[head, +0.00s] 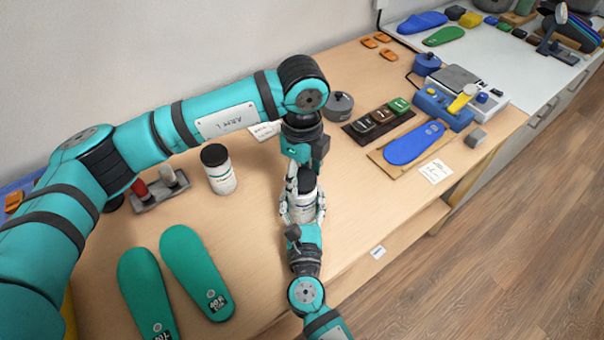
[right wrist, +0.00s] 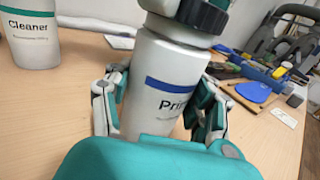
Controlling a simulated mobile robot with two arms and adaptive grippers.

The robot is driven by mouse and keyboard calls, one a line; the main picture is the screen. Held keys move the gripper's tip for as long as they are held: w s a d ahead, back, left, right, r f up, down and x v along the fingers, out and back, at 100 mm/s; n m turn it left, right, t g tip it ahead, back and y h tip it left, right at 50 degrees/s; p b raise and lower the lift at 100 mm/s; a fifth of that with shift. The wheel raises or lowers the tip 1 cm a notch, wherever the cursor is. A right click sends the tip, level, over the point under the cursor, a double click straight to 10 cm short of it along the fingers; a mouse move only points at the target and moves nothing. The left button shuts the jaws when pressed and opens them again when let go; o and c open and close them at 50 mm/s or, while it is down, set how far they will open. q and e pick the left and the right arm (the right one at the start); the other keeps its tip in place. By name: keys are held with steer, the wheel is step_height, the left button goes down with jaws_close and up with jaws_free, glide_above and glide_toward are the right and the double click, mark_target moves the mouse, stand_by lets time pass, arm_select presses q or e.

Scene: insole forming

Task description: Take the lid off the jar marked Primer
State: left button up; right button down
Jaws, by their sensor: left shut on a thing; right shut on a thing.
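The Primer jar (head: 302,212) is white with a blue band; its label partly shows as "Pri" in the right wrist view (right wrist: 165,85). My right gripper (head: 303,208) is shut around the jar's body, one finger on each side. My left gripper (head: 303,174) comes down from above and is shut on the lid. Its fingers and the upper lid are partly hidden or cut off in the wrist view.
The Cleaner jar (head: 219,172), white with a black lid, stands to the left; it also shows in the right wrist view (right wrist: 30,45). Teal insoles (head: 195,270) lie front left. A grey lidded pot (head: 340,105), a dark tray (head: 378,122) and a blue insole (head: 413,143) lie to the right.

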mark_target(302, 179)
arm_select(q)
steer(key=shift+r, duration=0.85)
steer(key=shift+r, duration=0.1)
steer(key=shift+r, duration=1.9)
arm_select(e)
steer(key=shift+c, duration=1.7)
jaws_free()
steer(key=shift+s, duration=0.1)
steer(key=s, duration=1.1)
steer(key=shift+s+d, duration=0.25)
steer(key=shift+s, duration=0.15)
arm_select(q)
steer(key=shift+s+f, duration=0.1)
arm_select(e)
steer(key=shift+s, duration=0.15)
